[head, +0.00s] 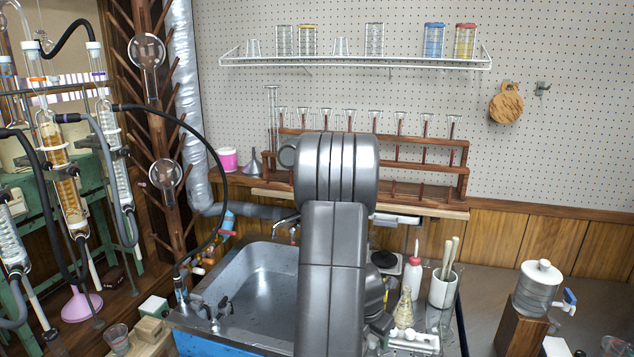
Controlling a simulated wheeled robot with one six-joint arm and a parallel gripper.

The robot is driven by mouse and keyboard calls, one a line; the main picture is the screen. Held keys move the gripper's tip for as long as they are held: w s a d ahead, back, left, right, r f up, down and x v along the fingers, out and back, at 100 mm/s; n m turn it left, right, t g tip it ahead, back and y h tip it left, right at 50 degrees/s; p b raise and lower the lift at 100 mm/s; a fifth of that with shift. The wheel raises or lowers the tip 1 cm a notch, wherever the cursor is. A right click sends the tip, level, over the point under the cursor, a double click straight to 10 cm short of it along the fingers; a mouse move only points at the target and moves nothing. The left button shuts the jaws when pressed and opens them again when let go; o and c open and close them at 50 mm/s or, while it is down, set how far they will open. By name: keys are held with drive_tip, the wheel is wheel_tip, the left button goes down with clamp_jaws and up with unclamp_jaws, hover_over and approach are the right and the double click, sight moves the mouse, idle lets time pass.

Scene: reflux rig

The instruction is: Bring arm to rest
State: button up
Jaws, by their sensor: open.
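My grey arm (335,230) stands folded upright in the middle of the head view, in front of the sink and the test tube rack. Dark rounded parts of my wrist (377,292) show just right of the arm, low over the sink's right side. My gripper's fingers cannot be made out; the arm links hide that area. Nothing is seen held.
A metal sink (255,285) lies behind and left of my arm. A conical flask (403,313), a red-tipped bottle (413,272) and a white cup (442,290) stand close right. A wooden tube rack (425,150) is behind. Reflux glassware (62,170) fills the left.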

drive_tip(key=shift+r, duration=0.1)
drive_tip(key=p+v, duration=0.2)
drive_tip(key=v, duration=1.2)
drive_tip(key=b+x, duration=0.2)
drive_tip(key=x, duration=1.2)
drive_tip(key=shift+s, duration=0.1)
drive_tip(key=shift+r+p, duration=0.25)
drive_tip(key=shift+p, duration=0.1)
wheel_tip(320, 180, up, 2)
drive_tip(key=shift+r+p, duration=0.2)
drive_tip(key=shift+p, duration=0.65)
wheel_tip(320, 180, up, 3)
drive_tip(key=p, duration=0.3)
drive_tip(key=shift+w+a+f+m, duration=0.1)
drive_tip(key=shift+w+f+m, duration=0.1)
drive_tip(key=shift+f+m, duration=0.1)
